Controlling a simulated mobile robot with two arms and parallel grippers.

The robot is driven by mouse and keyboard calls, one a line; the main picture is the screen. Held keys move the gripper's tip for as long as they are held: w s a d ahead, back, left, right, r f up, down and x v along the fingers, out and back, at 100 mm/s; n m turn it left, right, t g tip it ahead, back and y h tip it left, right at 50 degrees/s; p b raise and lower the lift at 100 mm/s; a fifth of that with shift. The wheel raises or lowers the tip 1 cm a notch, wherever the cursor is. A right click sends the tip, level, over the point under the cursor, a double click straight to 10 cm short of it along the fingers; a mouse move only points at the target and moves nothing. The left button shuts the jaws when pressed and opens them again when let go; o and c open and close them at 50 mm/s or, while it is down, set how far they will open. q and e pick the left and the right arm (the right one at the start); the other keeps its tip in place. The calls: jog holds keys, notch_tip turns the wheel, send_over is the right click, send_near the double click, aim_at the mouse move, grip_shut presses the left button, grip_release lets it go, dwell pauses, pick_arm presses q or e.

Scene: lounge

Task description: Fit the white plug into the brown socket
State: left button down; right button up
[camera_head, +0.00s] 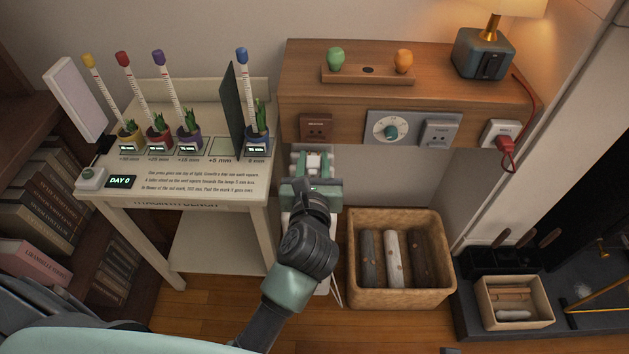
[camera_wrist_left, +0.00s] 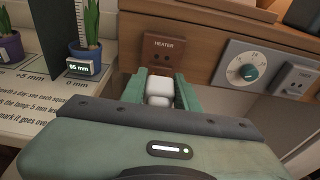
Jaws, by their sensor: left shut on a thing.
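The brown socket (camera_head: 316,126), marked HEATER in the left wrist view (camera_wrist_left: 163,48), is on the front of the wooden cabinet. My left gripper (camera_head: 312,163) is just below and in front of it in the head view. It is shut on the white plug (camera_wrist_left: 160,92), which sits between the green fingers (camera_wrist_left: 163,94). The plug's front end points toward the cabinet, below the socket in the wrist picture, and I see no contact with the socket. The plug's pins cannot be made out clearly. My right gripper is not in view.
The plant table (camera_head: 215,175) stands close on the left. A wicker basket (camera_head: 452,275) of logs is below right.

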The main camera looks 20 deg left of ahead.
aim_at(315, 153)
pick_arm(q)
jog(key=shift+w+d+f, duration=0.15)
jog(key=shift+f, duration=0.15)
jog(key=shift+x, duration=0.95)
jog(key=shift+w+a+r+b, duration=0.1)
jog(key=shift+w+a+b, duration=0.1)
jog(key=shift+w, duration=0.4)
jog(key=shift+w+a+r+b, duration=0.1)
jog(key=shift+w+a+b, duration=0.1)
jog(key=shift+w, duration=0.4)
jog(key=shift+w+a, duration=0.15)
jog(key=shift+w, duration=0.55)
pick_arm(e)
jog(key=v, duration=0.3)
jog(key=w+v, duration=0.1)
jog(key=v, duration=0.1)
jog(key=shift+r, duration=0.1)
